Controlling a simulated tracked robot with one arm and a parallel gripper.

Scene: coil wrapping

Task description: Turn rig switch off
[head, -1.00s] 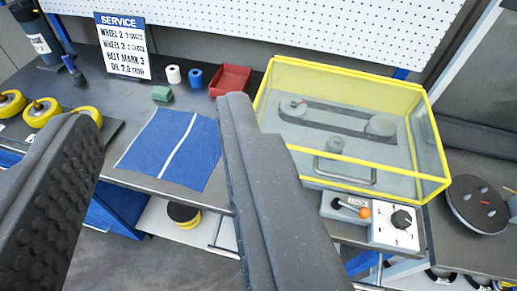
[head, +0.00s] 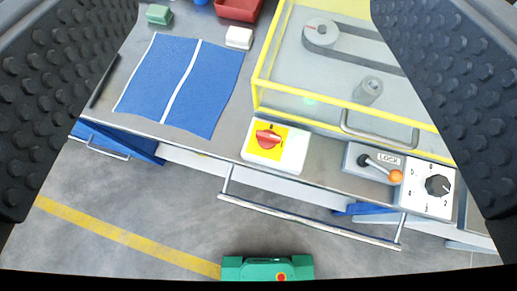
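The rig switch (head: 268,138) is a red rotary handle on a yellow plate. It sits on a white box (head: 292,158) at the front edge of the bench. The red handle lies roughly crosswise in the picture. My gripper (head: 258,100) is wide open, with one dark studded finger at the upper left and one at the upper right. The switch lies between the fingers in the picture, and nothing is held. The gripper does not appear to touch the switch.
The yellow-framed clear guard (head: 258,82) covers a belt and pulleys behind the switch. An orange-tipped lock lever (head: 380,170) and a black numbered dial (head: 437,186) are to the right. A blue mat (head: 195,85) lies left. A bench-front rail (head: 300,220) runs below.

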